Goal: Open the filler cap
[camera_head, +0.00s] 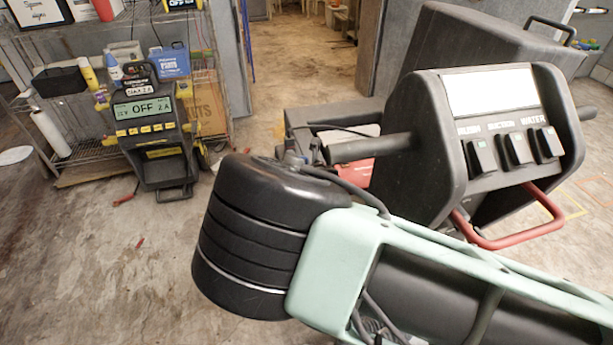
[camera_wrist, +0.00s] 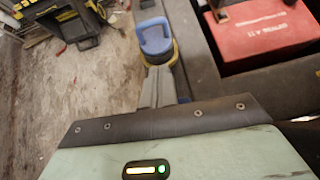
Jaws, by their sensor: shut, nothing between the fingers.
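A blue filler cap (camera_wrist: 155,38) with a loop-shaped top shows at the top middle of the wrist view, with a yellowish ring around its lower part. My gripper (camera_wrist: 160,72) is shut and empty, its grey fingers pointing at the cap. The fingertips overlap the cap's near lower side in the picture; I cannot tell whether they touch it. In the head view my arm hides most of the gripper and the cap area. I cannot tell whether the cap is seated or loose.
The black machine with a control panel (camera_head: 490,95) and red handle (camera_head: 510,238) stands right of my arm. A red box (camera_wrist: 265,35) sits in its dark body beside the cap. A charger (camera_head: 152,135) and wire shelf (camera_head: 75,150) stand at the left; floor between is mostly clear.

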